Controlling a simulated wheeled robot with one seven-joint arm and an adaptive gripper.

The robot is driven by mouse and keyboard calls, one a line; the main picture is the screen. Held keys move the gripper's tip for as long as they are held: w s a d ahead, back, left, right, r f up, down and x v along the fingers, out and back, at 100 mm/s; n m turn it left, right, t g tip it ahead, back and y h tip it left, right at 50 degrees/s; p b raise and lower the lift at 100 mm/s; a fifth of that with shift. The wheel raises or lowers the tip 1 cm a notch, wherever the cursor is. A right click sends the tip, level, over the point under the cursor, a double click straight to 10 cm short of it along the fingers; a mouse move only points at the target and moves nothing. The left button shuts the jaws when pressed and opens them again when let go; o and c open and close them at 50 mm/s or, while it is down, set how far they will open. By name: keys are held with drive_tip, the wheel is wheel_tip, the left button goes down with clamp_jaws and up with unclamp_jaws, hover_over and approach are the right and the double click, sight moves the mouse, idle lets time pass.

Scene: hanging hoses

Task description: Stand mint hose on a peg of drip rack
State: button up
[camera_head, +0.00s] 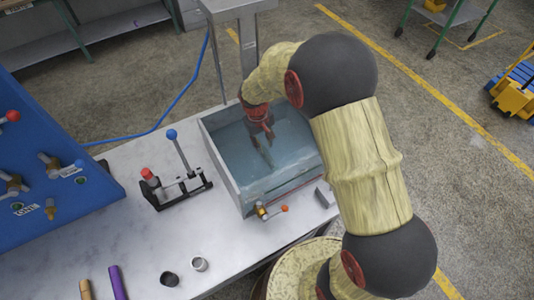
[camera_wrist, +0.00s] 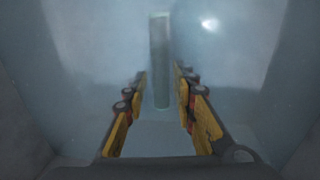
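The mint hose (camera_wrist: 160,58) is a dull green, straight tube in the wrist view. It lies inside the water-filled tank (camera_head: 219,166), seen through hazy water. My gripper (camera_wrist: 160,78) is open, with its yellow and black fingers spread either side of the tube's near part. A gap shows between each finger and the hose. In the head view my gripper (camera_head: 266,148) reaches down into the tank under the water. I cannot make out the hose clearly there. I cannot identify a drip rack with pegs in either view.
The tank's walls surround my gripper. A valve with an orange knob (camera_head: 271,210) sits at its front. Left are a black clamp fixture (camera_head: 181,190) and a blue panel (camera_head: 45,155). A purple tube (camera_head: 117,282), a tan tube (camera_head: 86,290) and two small cups (camera_head: 199,264) are nearer.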

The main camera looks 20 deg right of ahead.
sight(266, 154)
drive_tip(key=f, duration=0.1)
drive_tip(key=f+b, duration=0.1)
drive_tip(key=f, duration=0.3)
drive_tip(key=shift+s+d+f, duration=0.25)
drive_tip(key=shift+s+d, duration=0.1)
drive_tip(key=c, duration=0.3)
drive_tip(key=shift+r, duration=0.1)
drive_tip(key=c, duration=0.4)
clamp_jaws()
